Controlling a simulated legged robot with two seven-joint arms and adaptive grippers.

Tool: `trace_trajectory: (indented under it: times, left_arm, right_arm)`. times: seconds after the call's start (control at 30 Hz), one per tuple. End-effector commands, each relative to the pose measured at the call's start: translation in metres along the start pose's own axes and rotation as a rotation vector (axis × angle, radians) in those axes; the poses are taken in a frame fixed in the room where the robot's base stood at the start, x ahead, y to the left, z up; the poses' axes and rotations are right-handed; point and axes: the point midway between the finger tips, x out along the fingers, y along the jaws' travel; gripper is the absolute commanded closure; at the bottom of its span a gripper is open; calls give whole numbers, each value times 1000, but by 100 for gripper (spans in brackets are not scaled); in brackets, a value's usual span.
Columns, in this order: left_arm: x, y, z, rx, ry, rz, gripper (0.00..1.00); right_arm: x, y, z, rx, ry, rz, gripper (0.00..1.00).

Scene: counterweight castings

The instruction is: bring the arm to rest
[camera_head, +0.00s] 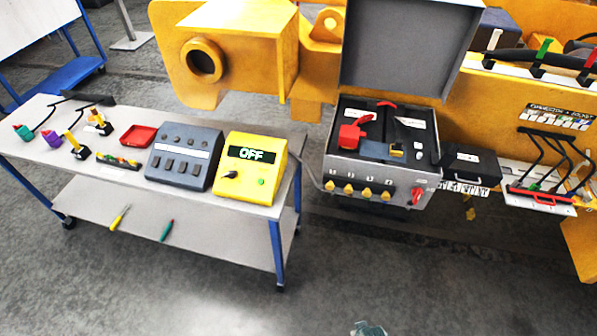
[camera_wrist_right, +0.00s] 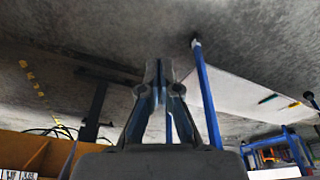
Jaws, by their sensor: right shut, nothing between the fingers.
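My right gripper (camera_wrist_right: 161,75) shows in the right wrist view, pointing up the picture from the centre bottom. Its two fingers come together at the tips and nothing is held between them. Bare grey floor lies beyond the fingertips. A blue cart leg (camera_wrist_right: 207,95) shows just right of the fingers; I cannot tell the exact distance to it. My left gripper is not in view.
A cart (camera_head: 35,170) at left carries a yellow box reading OFF (camera_head: 250,168), a grey button box (camera_head: 184,155) and a red tray (camera_head: 138,135). An open-lidded control case (camera_head: 380,170) stands before the yellow machine (camera_head: 235,45). The front floor (camera_head: 420,280) is mostly clear.

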Motion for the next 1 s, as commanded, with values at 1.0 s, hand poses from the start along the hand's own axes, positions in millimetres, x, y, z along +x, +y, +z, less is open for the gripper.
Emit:
trace_trajectory:
  times: [1.0]
  left_arm:
    - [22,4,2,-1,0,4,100]
  right_arm:
    - [227,-10,272,-35,-156,-15,100]
